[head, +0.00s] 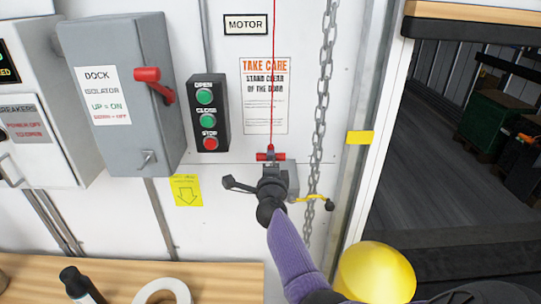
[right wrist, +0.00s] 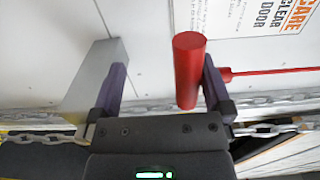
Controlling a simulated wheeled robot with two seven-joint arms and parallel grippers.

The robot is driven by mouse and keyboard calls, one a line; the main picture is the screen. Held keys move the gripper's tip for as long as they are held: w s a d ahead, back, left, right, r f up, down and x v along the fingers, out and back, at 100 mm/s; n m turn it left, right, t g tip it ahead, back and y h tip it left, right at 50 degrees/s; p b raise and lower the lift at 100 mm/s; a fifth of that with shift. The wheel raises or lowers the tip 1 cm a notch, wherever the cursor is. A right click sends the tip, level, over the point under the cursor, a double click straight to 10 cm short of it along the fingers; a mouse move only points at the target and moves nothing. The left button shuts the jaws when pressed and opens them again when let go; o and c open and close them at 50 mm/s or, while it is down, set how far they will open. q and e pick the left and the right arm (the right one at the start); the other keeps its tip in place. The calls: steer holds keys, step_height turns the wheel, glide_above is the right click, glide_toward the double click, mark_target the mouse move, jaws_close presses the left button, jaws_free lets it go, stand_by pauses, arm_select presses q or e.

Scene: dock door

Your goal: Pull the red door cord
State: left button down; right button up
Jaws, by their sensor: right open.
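The red door cord (head: 273,80) hangs straight down the white wall and ends in a red crossbar handle (head: 263,156). My right gripper (head: 271,163) is at the handle, on an arm with a purple section. In the right wrist view, my gripper (right wrist: 163,88) is open, with its two purple fingers apart. The red handle (right wrist: 188,72) shows between the fingers, close to the right one; I cannot tell whether they touch. The cord (right wrist: 275,71) runs off to the right behind that finger. My left gripper is not in view.
A chain (head: 323,90) hangs just right of the cord. A grey box (head: 292,178) is close behind my gripper. A button panel (head: 208,115) and an isolator box (head: 120,90) are to the left. A yellow dome (head: 374,272) and a wooden bench (head: 225,275) are below.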

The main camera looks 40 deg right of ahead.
steer(key=p+v, duration=0.5)
steer(key=v, duration=0.5)
